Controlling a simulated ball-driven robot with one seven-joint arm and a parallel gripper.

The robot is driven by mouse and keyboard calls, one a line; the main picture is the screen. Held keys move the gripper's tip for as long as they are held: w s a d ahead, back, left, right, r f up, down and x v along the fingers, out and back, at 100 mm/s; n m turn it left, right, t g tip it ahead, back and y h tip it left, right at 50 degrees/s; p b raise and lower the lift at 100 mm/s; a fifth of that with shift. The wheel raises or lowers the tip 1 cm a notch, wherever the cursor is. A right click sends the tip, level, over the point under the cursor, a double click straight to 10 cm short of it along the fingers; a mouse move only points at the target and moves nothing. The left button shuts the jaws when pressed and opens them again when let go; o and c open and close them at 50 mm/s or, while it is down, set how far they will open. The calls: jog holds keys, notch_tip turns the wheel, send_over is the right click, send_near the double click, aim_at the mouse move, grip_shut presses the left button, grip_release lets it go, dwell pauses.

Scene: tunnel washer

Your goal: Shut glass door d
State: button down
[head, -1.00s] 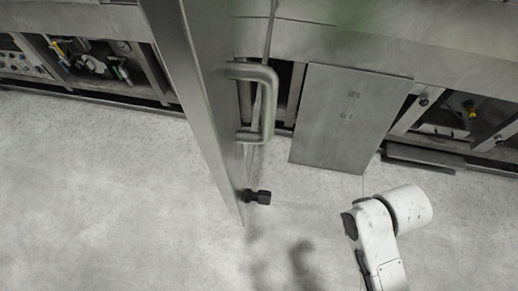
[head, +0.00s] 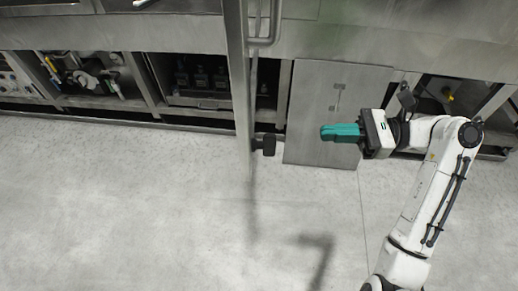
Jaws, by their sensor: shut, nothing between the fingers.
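A metal-framed door (head: 241,85), seen nearly edge-on, stands out from the machine in the head view. I take it as glass door d, but no letter is readable. Its bar handle (head: 275,25) shows at the top, cut off by the picture edge. A black fitting (head: 265,145) sticks out to the right near the door's lower end. My gripper (head: 323,132) has teal fingers, shut and empty, pointing left. In the picture it is right of the door and the fitting, apart from both, over a grey panel.
The machine's steel front (head: 390,40) runs across the top. Below it are open bays with equipment (head: 200,80) and a grey panel (head: 315,100) behind my gripper. The pale floor (head: 130,210) in front is clear.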

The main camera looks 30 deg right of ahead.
jog(key=r+x, duration=0.1)
jog(key=x, duration=1.2)
jog(key=shift+a+r+y+p, duration=0.3)
jog(key=shift+a+r+p, duration=0.1)
jog(key=shift+a, duration=0.2)
jog(key=shift+s, duration=0.1)
